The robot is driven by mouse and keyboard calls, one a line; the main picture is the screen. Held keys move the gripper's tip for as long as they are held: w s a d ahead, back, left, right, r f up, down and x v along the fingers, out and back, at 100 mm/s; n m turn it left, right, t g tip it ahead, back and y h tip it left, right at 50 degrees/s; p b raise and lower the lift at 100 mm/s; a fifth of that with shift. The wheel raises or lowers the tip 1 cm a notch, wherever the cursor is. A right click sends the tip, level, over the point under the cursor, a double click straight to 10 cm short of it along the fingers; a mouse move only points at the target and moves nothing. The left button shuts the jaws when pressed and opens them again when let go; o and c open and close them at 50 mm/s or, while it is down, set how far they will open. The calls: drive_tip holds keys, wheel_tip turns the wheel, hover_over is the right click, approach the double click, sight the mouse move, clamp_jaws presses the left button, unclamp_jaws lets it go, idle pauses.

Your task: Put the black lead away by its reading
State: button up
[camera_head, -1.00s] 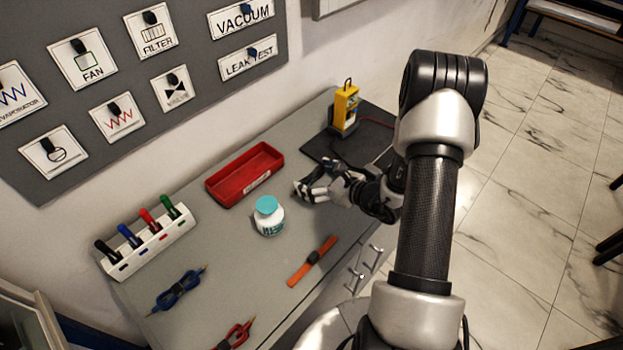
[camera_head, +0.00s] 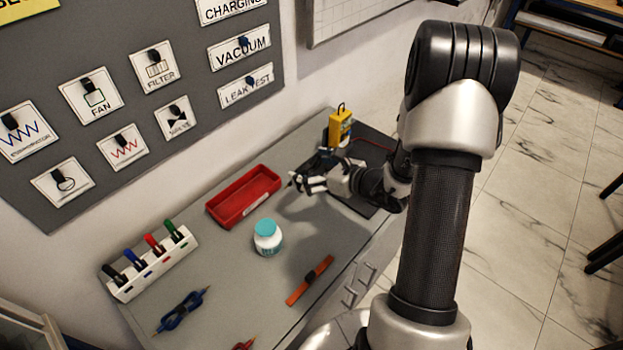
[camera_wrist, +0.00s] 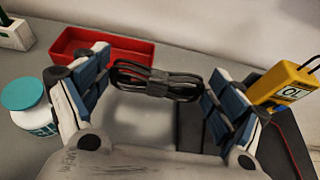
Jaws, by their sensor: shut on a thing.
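My gripper (camera_head: 308,183) is raised above the grey bench. In the wrist view my gripper (camera_wrist: 155,90) is shut on the black lead (camera_wrist: 156,82), a coiled cable with a band round its middle, lying crosswise between the fingers. The yellow meter (camera_head: 340,128) stands at the back right of the bench. It also shows in the wrist view (camera_wrist: 284,86), with "OL" on its screen (camera_wrist: 291,92). The red tray (camera_head: 243,197) lies left of my gripper; inside, I see nothing. It also shows in the wrist view (camera_wrist: 138,50).
A white jar with teal lid (camera_head: 267,238) stands before the tray. A white rack (camera_head: 152,270) holds several coloured pens. A blue lead (camera_head: 182,310), an orange lead (camera_head: 310,281) and a partly cut-off red lead (camera_head: 244,344) lie in front. A labelled board (camera_head: 140,85) hangs behind.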

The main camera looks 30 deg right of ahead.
wheel_tip(320, 180, up, 7)
drive_tip(key=p, duration=0.2)
drive_tip(key=s+a+f+n+g+y, duration=0.1)
drive_tip(key=s+a+n+g+y, duration=0.1)
drive_tip(key=a, duration=0.4)
drive_tip(key=s+a+f+n+g+y, duration=0.2)
drive_tip(key=a+n+y, duration=0.2)
drive_tip(key=a, duration=0.2)
drive_tip(key=shift+s+a+n+g, duration=0.15)
drive_tip(key=shift+a+n+g, duration=0.15)
drive_tip(key=shift+a+g, duration=0.1)
